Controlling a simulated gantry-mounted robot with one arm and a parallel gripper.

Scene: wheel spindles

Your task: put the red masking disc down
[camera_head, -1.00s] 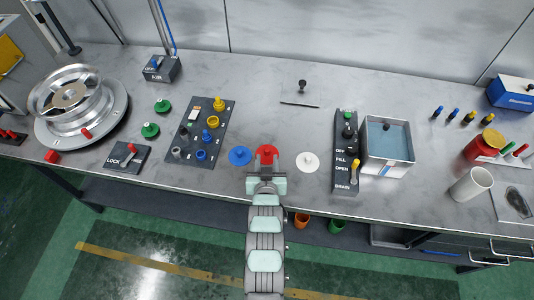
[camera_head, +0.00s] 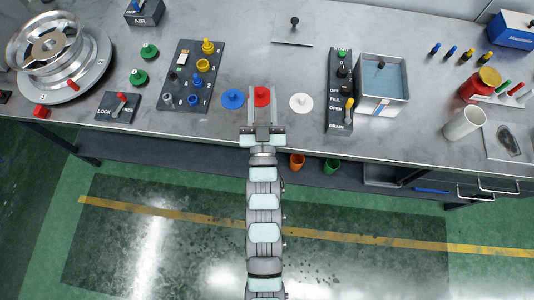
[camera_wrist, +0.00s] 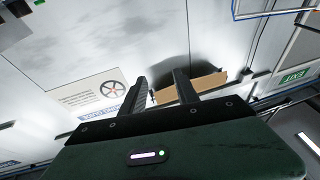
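The red masking disc (camera_head: 262,96) is in the row of discs near the bench's front edge, between the blue disc (camera_head: 232,99) and the white disc (camera_head: 301,103). It appears to rest on the bench top. My gripper (camera_head: 263,90) points away from the front edge, its two fingers apart, one on each side of the red disc in the picture. The wrist view shows the fingers (camera_wrist: 160,84) parted with nothing between them. The red disc does not show there, and I cannot tell how high the fingers are.
A dark panel with coloured knobs (camera_head: 190,95) stands left, and a switch panel (camera_head: 340,110) and a water tank (camera_head: 382,102) stand right. A wheel (camera_head: 48,45) is at far left. The wrist view faces the wall poster (camera_wrist: 98,97). Bench behind the discs is clear.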

